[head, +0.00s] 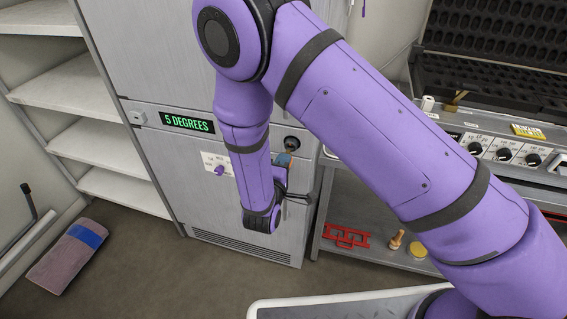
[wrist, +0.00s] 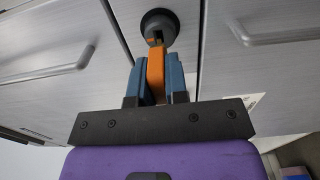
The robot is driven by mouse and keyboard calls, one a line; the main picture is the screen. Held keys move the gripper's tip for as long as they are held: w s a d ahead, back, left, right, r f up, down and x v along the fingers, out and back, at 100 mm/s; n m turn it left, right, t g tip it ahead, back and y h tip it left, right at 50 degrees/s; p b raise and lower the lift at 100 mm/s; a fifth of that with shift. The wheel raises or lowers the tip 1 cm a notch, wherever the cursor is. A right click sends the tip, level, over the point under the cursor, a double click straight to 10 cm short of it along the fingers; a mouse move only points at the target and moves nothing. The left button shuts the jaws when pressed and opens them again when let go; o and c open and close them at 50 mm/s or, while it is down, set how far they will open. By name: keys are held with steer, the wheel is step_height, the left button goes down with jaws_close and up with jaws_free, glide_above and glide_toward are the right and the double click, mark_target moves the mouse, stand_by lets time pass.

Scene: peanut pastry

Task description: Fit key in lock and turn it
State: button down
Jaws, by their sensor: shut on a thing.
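The lock (head: 291,143) is a dark round cylinder on the front of the grey cabinet, right of the display. In the wrist view the lock (wrist: 160,20) is at top centre. My gripper (wrist: 157,66) is shut on the orange key (wrist: 155,76), held between its two blue fingers. The key's far end meets the lock's face; I cannot tell how deep it sits. In the head view my gripper (head: 283,160) is just below the lock, and the key is mostly hidden there.
Cabinet handles (wrist: 48,72) flank the lock in the wrist view. White shelves (head: 110,150) stand left; a counter with dials (head: 503,154) stands right.

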steer(key=shift+x, duration=1.55)
steer(key=c, duration=1.1)
jaws_free()
steer(key=shift+o, duration=0.2)
steer(key=v, duration=1)
steer(key=shift+s, duration=0.35)
steer(key=shift+a, duration=0.1)
